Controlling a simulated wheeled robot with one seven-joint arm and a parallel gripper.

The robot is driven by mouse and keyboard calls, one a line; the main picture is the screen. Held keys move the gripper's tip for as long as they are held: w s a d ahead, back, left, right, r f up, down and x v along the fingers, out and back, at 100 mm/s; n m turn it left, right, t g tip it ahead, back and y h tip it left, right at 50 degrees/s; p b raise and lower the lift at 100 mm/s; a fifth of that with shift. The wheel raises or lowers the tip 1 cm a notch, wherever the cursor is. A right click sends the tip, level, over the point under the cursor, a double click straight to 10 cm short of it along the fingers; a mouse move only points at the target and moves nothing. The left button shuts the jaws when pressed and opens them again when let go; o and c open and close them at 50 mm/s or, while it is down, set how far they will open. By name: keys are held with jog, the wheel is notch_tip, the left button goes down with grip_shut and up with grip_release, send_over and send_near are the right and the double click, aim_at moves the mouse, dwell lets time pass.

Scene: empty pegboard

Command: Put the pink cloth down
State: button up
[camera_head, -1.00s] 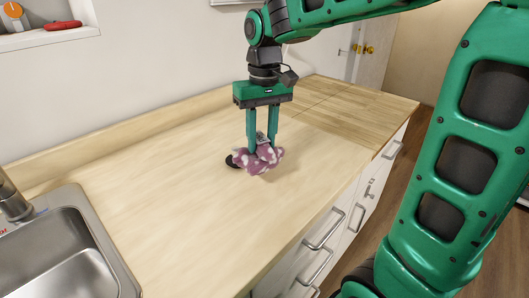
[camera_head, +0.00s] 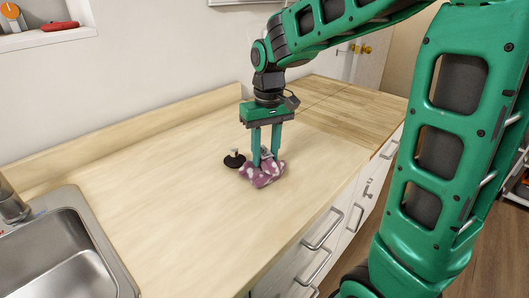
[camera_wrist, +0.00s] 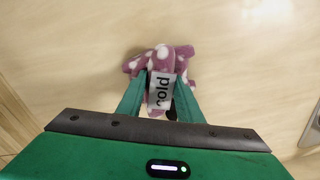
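The pink cloth (camera_head: 262,174), purplish pink with white spots, is bunched between the fingers of my gripper (camera_head: 265,160). Its lower folds are at or just above the wooden counter (camera_head: 190,215); I cannot tell whether they touch it. In the wrist view the cloth (camera_wrist: 165,58) spreads out past the fingertips, with a white tag reading "cold" (camera_wrist: 161,90) between the fingers. My gripper is shut on the cloth and points down.
A black round plug-like object (camera_head: 234,161) lies on the counter just left of the cloth. A steel sink (camera_head: 65,255) is at the lower left. The counter around is otherwise clear. Drawers with handles (camera_head: 322,232) line the front.

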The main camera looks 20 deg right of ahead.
jog(key=o, duration=0.4)
jog(key=shift+c, duration=0.2)
jog(key=shift+r, duration=0.15)
